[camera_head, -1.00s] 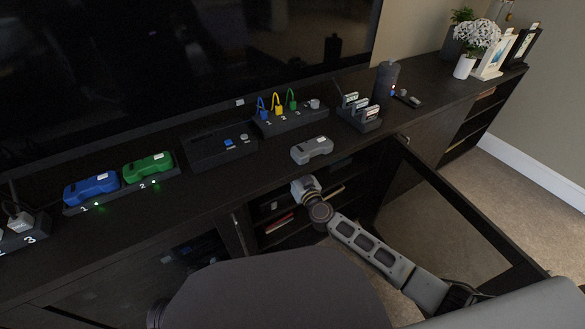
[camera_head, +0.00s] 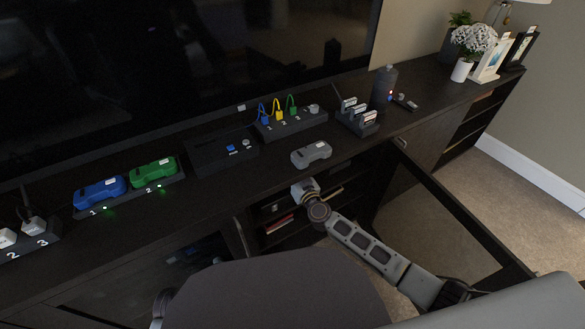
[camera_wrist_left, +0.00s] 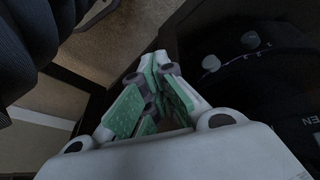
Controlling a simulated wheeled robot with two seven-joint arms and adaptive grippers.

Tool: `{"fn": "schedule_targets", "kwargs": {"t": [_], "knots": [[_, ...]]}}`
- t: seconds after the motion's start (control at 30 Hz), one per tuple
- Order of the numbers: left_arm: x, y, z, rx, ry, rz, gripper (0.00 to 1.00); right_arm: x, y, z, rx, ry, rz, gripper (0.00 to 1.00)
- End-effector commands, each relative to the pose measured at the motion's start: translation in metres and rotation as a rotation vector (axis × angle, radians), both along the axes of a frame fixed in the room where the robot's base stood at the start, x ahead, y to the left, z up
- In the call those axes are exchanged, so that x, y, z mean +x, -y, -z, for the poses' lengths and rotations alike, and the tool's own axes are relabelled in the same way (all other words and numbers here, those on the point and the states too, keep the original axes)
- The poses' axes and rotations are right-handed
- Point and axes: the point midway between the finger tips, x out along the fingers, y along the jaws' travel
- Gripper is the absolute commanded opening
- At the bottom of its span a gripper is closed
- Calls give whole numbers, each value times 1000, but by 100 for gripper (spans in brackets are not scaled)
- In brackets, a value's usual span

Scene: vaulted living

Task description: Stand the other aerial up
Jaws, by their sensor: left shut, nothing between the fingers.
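A thin dark stalk that may be an aerial (camera_head: 337,92) leans to the left behind the small card rack in the head view. Another thin dark stalk (camera_head: 25,197) rises, slightly tilted, behind the plug strip at the far left. I cannot tell for sure which device either belongs to. My left gripper (camera_wrist_left: 158,62) shows in the left wrist view with its green-padded fingers shut and empty, away from both stalks; it is out of the head view.
The dark cabinet top carries blue (camera_head: 100,193) and green (camera_head: 152,173) devices on a dock, a black box (camera_head: 222,153), a cable strip (camera_head: 292,123), a grey device (camera_head: 311,154), a card rack (camera_head: 357,120) and a dark cylinder (camera_head: 384,88). A cabinet door (camera_head: 465,225) stands open at right.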

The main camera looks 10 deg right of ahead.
Motion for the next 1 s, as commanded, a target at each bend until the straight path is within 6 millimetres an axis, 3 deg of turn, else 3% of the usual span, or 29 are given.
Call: {"fn": "schedule_targets", "kwargs": {"t": [1.0], "knots": [[-10, -23, -20, 112, -139, 7, 0, 4, 0, -7, -25, -63, 1, 0]]}}
